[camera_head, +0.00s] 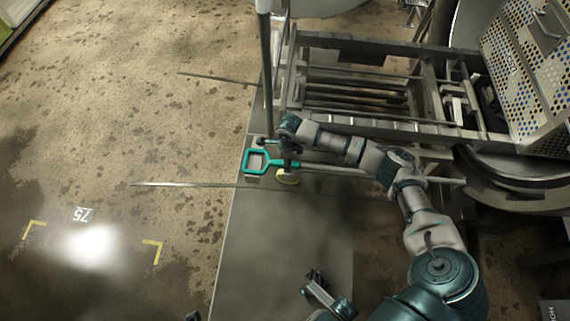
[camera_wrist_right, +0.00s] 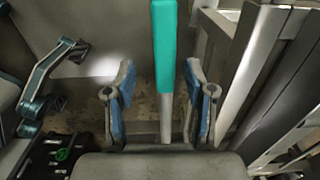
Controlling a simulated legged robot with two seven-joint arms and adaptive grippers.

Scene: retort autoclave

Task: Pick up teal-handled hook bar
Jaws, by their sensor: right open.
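The hook bar has a teal loop handle (camera_head: 256,162) and a pale metal shaft (camera_head: 340,170) that runs right under my right arm in the head view. My right gripper (camera_head: 288,168) is at the teal neck beside the loop. In the right wrist view, the teal grip (camera_wrist_right: 163,45) and grey shaft lie between the two fingers of my right gripper (camera_wrist_right: 160,75). The fingers are open, with a gap on each side of the bar. The bar's far end is hard to make out. Part of my left gripper (camera_head: 318,291) shows at the bottom; its opening is unclear.
A metal rail frame (camera_head: 360,88) with slats stands behind the bar. A perforated basket (camera_head: 530,75) is at upper right. An upright post (camera_head: 267,70) rises near the handle. The grey plate (camera_head: 280,240) in front is mostly clear. Stained floor (camera_head: 120,120) lies left.

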